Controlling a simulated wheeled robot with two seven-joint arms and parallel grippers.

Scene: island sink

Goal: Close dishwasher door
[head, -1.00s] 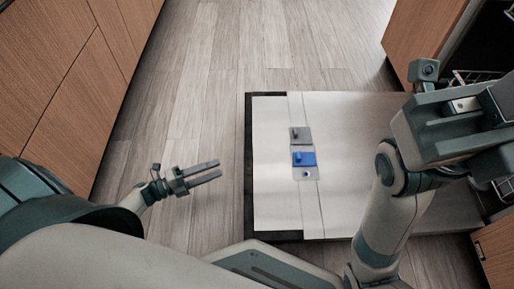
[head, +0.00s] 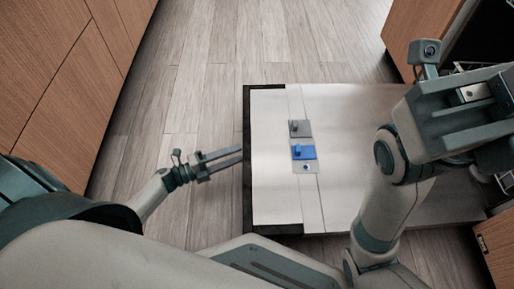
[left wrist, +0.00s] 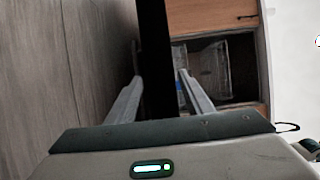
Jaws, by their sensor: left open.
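The dishwasher door (head: 275,200) is folded down and open, its pale inner face up, with a grey and blue dispenser (head: 303,152) on it. Its dark outer edge (head: 247,190) faces my left gripper. My left gripper (head: 240,155) is open and empty, its fingertips close to that edge; I cannot tell whether they touch. In the left wrist view the door's dark edge (left wrist: 155,65) shows between the two fingers (left wrist: 160,82). My right arm lies over the right part of the door and hides some of it; its fingertips are not in view.
Wooden cabinet fronts (head: 60,75) stand at the left, and another wooden cabinet (head: 418,35) at the upper right. Part of a dish rack (head: 462,67) shows by the dishwasher opening. The plank floor (head: 270,40) beyond the door is clear.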

